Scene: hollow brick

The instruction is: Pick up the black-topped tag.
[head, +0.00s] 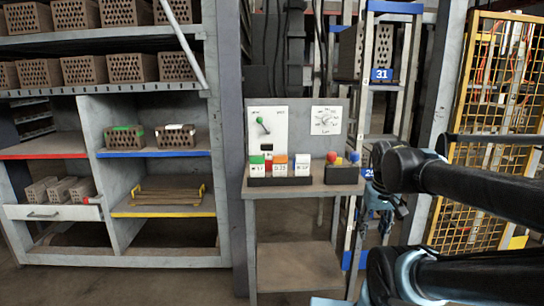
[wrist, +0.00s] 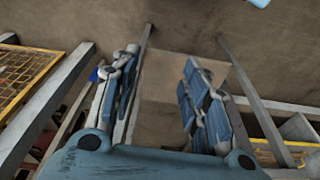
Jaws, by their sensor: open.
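Upright white tags with coloured tops stand in a black holder (head: 280,181) on the small workbench. I see a green-topped tag (head: 257,168), an orange-topped tag (head: 280,170) and a white-topped tag (head: 302,169), with a little red showing between the first two. I cannot make out a black-topped tag in either view. My gripper (head: 378,200) is to the right of the bench, apart from the holder. In the wrist view my gripper (wrist: 163,85) has its two blue fingers spread with nothing between them. No tag is recognisable there.
A black box with red, yellow and blue knobs (head: 342,174) stands right of the holder. Shelves of hollow bricks (head: 130,69) stand left; a yellow mesh cage (head: 485,110) stands right.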

